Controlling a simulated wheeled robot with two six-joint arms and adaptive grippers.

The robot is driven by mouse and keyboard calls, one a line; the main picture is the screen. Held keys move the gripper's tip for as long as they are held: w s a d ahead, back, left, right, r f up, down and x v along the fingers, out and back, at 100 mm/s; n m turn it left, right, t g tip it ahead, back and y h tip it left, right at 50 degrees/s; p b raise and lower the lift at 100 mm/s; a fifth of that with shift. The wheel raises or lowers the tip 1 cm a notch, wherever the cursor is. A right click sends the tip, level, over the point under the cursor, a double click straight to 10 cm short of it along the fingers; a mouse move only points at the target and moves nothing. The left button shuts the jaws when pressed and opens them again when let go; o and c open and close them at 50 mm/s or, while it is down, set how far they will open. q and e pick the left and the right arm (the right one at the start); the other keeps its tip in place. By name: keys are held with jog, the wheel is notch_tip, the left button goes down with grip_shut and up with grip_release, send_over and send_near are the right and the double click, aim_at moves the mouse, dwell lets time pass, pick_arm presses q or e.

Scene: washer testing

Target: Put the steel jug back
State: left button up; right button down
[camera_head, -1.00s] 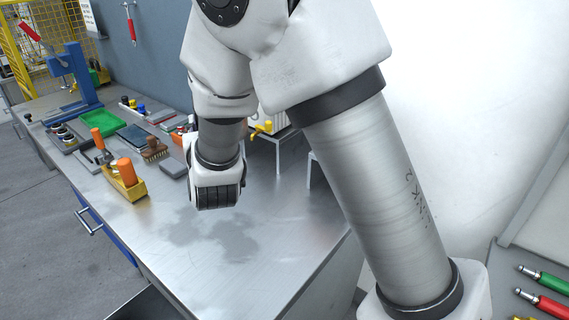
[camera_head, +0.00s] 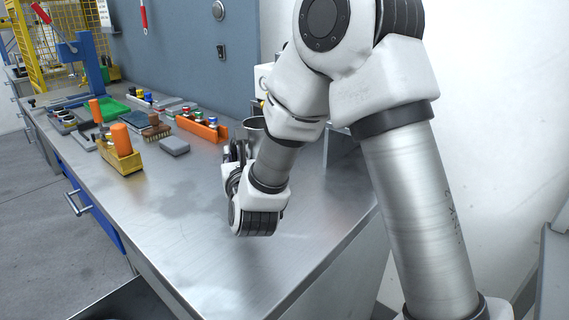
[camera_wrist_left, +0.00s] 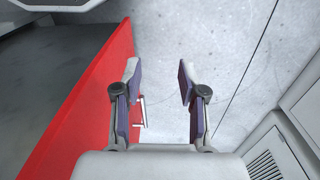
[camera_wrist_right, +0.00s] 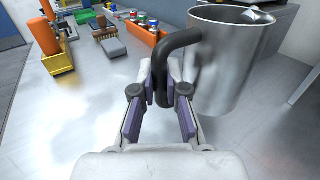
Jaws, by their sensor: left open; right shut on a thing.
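The steel jug (camera_wrist_right: 225,65) is a grey metal vessel with a black handle (camera_wrist_right: 172,58), upright in the right wrist view. My right gripper (camera_wrist_right: 161,75) is shut on the handle, with the jug body to the right of the fingers. In the head view the jug (camera_head: 256,127) is mostly hidden behind my right wrist; only part of its rim and side shows. My right gripper (camera_head: 236,160) is over the steel bench there. I cannot tell whether the jug's base touches the bench. My left gripper (camera_wrist_left: 158,80) is open and empty above a grey floor, beside a red panel.
The steel bench (camera_head: 190,220) is clear at its front. An orange rack (camera_head: 202,128) of small bottles, a grey block (camera_head: 174,146), a brush (camera_head: 156,132) and a yellow holder (camera_head: 122,160) stand to the left. A white wall bounds the right.

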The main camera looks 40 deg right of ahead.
jog(key=d, duration=0.3)
jog(key=s+d+p, duration=0.1)
jog(key=d, duration=0.3)
jog(key=s+d+f, duration=0.1)
jog(key=d, duration=0.3)
jog(key=shift+s+d+f, duration=0.1)
jog(key=shift+s+d, duration=0.05)
jog(key=shift+s, duration=0.1)
notch_tip(320, 180, down, 4)
jog(key=shift+w+r, duration=0.1)
jog(key=shift+r, duration=0.1)
jog(key=shift+f+b, duration=0.1)
jog(key=shift+b, duration=0.2)
jog(key=c, duration=1.2)
grip_release()
